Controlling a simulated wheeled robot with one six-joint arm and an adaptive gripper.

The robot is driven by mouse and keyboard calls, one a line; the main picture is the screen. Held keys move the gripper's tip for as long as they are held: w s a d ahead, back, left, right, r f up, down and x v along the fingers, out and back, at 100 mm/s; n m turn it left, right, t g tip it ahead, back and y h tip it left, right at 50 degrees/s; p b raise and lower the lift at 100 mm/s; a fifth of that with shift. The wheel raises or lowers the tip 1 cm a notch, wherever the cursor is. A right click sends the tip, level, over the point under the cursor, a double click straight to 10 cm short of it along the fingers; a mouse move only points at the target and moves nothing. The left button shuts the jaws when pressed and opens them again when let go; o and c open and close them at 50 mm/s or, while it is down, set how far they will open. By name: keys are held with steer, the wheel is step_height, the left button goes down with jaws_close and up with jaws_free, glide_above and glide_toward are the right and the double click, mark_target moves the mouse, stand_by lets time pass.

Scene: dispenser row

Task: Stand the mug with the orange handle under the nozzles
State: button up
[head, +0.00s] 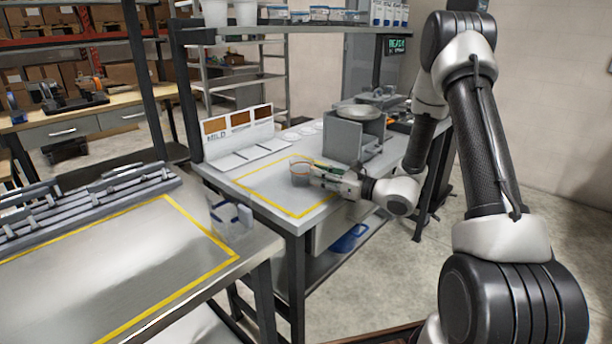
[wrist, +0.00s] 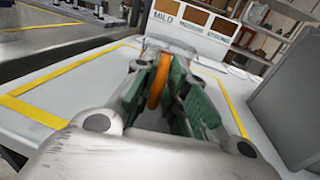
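The mug (head: 300,174) is small and grey, and it is at the yellow-outlined area of the white table. Its orange handle (wrist: 160,80) shows upright between the green finger pads of my gripper (wrist: 158,72). The pads are close in on both sides of the handle and look shut on it. My gripper (head: 318,172) reaches the mug from the right in the head view. Whether the mug touches the table is unclear. The white dispenser panel (head: 238,132), with brown windows and the word MILD, stands at the table's back left. Its nozzles are too small to make out.
A grey box-like unit (head: 355,138) with a round pan on top stands right of the outlined area. Flat white discs (head: 291,136) lie behind the mug. A clear container (head: 230,216) stands at the near bench's edge. The table between mug and panel looks clear.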

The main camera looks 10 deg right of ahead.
steer(key=shift+r, duration=0.15)
jaws_close()
step_height(320, 180, up, 8)
steer(key=shift+r, duration=0.1)
steer(key=d+f+m+t+h, duration=0.1)
steer(key=d+m+h, duration=0.1)
steer(key=d, duration=0.1)
steer(key=d+f+m+t+h, duration=0.1)
steer(key=d+m+t+h, duration=0.1)
steer(key=h, duration=0.1)
steer(key=d+f+m+t+h, duration=0.1)
steer(key=d+m+t+h, duration=0.1)
steer(key=d+h, duration=0.1)
steer(key=shift+w+d+f, duration=0.15)
steer(key=shift+d+f, duration=0.2)
steer(key=shift+f, duration=0.05)
steer(key=shift+d, duration=0.15)
